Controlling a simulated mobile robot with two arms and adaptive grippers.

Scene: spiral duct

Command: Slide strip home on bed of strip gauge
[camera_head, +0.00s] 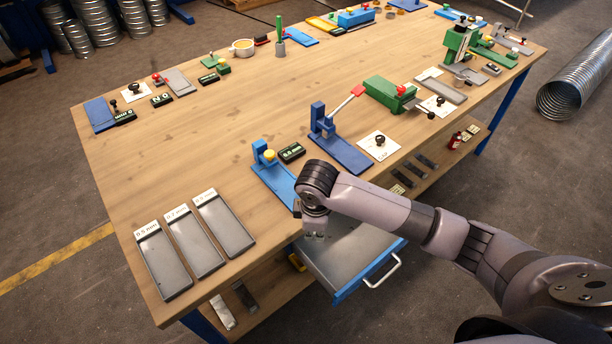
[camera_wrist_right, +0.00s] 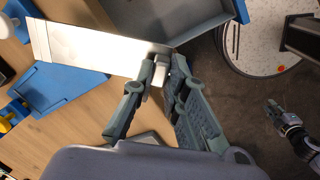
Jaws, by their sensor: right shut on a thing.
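The strip gauge has a blue bed (camera_head: 276,184), a blue end block with a yellow knob (camera_head: 269,156), and a small black display (camera_head: 291,152) beside it. My right gripper (camera_head: 314,232) is at the table's front edge, near the bed's front end, mostly hidden by its own wrist. In the right wrist view my right gripper (camera_wrist_right: 163,72) is shut on one end of a bright metal strip (camera_wrist_right: 90,50). The strip reaches left, overlapping one edge of the blue bed (camera_wrist_right: 60,88) in the picture; I cannot tell whether it touches. A dark arm end, perhaps my left gripper (camera_wrist_right: 274,108), shows small.
An open drawer (camera_head: 345,262) sticks out under my right wrist. Trays labelled by thickness (camera_head: 165,268) lie left of the gauge. A blue lever tool (camera_head: 342,153) stands right of it. The table middle (camera_head: 190,140) is clear.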

